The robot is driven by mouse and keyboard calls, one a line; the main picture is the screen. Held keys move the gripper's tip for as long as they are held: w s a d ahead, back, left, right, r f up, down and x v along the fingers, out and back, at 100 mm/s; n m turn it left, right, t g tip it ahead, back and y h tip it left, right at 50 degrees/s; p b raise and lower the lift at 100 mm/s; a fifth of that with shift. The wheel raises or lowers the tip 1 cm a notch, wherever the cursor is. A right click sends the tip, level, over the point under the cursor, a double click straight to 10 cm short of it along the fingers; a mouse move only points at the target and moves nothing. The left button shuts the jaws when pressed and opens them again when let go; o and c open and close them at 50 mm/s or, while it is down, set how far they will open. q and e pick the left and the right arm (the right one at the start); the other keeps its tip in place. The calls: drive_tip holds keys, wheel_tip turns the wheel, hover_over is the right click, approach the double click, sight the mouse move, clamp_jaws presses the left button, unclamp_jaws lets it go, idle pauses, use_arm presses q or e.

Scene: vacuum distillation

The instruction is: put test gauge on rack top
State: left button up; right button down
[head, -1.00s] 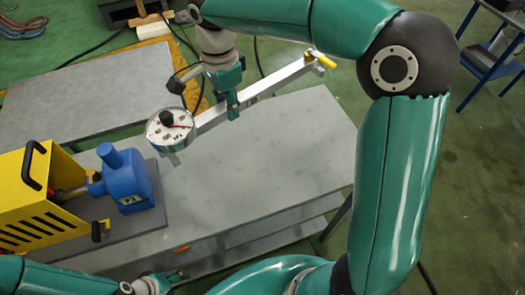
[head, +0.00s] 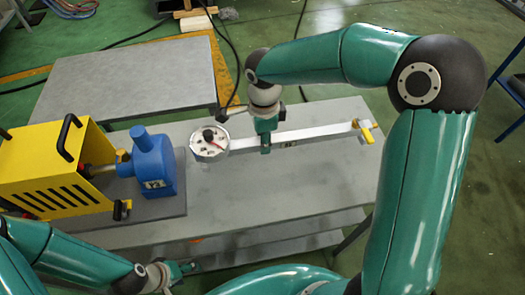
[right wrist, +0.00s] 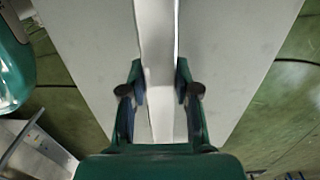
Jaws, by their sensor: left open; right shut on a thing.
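The test gauge is a long pale bar (head: 320,136) with a round white dial (head: 209,145) at its left end and a yellow handle (head: 367,134) at its right end. My right gripper (head: 266,146) is shut on the bar, nearer the dial. In the right wrist view the bar (right wrist: 157,40) runs between the fingers of this gripper (right wrist: 160,88). The bar shows over the grey rack top (head: 290,200); I cannot tell whether it touches. My left gripper (head: 184,270) is open at the rack's front edge, holding nothing visible.
A blue pump (head: 150,165) and a yellow slotted housing (head: 52,165) stand at the left. A second grey table (head: 130,85) lies behind. A blue cart (head: 510,90) is at the right edge.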

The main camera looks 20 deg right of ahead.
drive_tip(key=shift+f, duration=2.65)
drive_tip(key=c, duration=0.8)
unclamp_jaws()
drive_tip(key=shift+c, duration=0.2)
wheel_tip(320, 180, up, 12)
